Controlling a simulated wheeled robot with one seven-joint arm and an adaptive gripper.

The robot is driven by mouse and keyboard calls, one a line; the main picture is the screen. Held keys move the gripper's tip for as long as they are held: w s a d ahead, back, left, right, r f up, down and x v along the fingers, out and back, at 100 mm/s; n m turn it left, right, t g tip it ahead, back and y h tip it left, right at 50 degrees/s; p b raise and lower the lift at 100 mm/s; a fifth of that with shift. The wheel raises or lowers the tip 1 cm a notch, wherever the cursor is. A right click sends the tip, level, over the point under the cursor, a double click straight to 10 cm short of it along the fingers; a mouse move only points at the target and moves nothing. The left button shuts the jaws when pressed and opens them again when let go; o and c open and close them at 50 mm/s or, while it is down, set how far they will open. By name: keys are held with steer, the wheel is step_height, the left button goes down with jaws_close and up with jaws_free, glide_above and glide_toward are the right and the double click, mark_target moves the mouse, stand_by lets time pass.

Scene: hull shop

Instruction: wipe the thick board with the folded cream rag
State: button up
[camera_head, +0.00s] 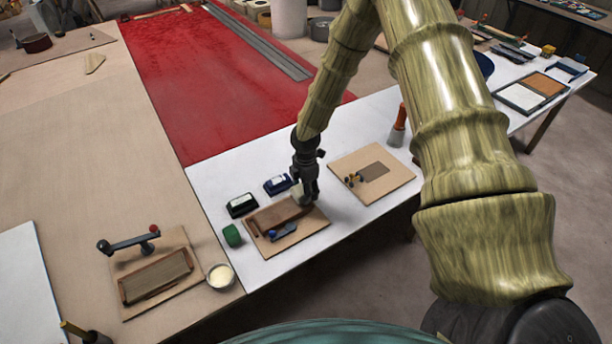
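My gripper (303,194) points down over the brown thick board (272,219), near its right end. A small pale bundle, which looks like the folded cream rag (297,193), shows between and beside the fingertips, and the gripper seems shut on it. The rag is at or just above the board's top; I cannot tell whether it touches. The thick board lies on a light wooden panel (312,225) on the white tabletop. Part of the board is hidden by my gripper and the rag.
Blue-handled tools (284,231) lie at the panel's front. A green block (232,235) and two dark boxes (241,205) stand close by. Another panel (396,182) lies right. At left are a brown framed board (155,276) and a cream-filled bowl (221,276).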

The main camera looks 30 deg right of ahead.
steer(key=shift+s+a+r+p, duration=0.1)
steer(key=shift+r+p, duration=0.75)
steer(key=shift+r, duration=0.55)
steer(key=shift+s+r+p, duration=0.1)
steer(key=shift+r+p, duration=0.75)
steer(key=shift+r, duration=0.55)
steer(key=shift+f, duration=0.1)
